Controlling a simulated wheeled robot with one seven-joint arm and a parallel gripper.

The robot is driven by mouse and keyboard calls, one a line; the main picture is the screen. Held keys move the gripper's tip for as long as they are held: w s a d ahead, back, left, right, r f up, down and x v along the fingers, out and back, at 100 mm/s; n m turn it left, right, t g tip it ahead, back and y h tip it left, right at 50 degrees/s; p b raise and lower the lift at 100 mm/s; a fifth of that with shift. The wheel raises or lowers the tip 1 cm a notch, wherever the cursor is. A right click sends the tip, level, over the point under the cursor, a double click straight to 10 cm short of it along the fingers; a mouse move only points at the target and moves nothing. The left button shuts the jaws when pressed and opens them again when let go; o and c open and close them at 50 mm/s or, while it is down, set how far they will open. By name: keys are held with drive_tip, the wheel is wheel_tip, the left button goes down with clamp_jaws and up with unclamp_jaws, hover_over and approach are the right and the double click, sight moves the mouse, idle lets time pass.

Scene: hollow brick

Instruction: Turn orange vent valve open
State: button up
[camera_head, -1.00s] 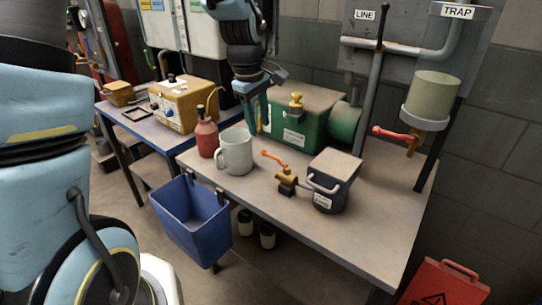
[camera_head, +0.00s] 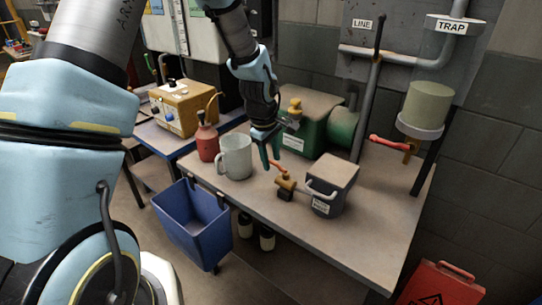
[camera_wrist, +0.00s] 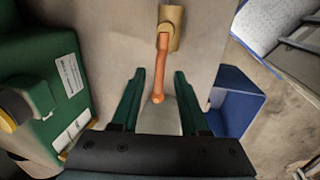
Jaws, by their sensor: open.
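The vent valve has a brass body (camera_head: 286,183) and an orange lever (camera_head: 279,167), on the table beside a dark grey box with a pale top. In the wrist view the orange lever (camera_wrist: 162,68) runs from the brass body (camera_wrist: 173,22) down to between the fingers. My gripper (camera_head: 270,160) is above the lever, its green fingers pointing down, and partly hides the lever in the head view. In the wrist view my gripper (camera_wrist: 160,75) is open, with one finger on each side of the lever and visible gaps. Contact with the lever cannot be told.
A grey mug (camera_head: 236,158) and red bottle (camera_head: 206,140) stand left of the valve. The green machine (camera_head: 305,125) is behind, the grey box (camera_head: 332,180) right. A red-handled valve (camera_head: 388,142) hangs under TRAP. The table's front right (camera_head: 360,240) is clear.

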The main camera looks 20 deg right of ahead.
clamp_jaws()
idle(0.4)
idle(1.1)
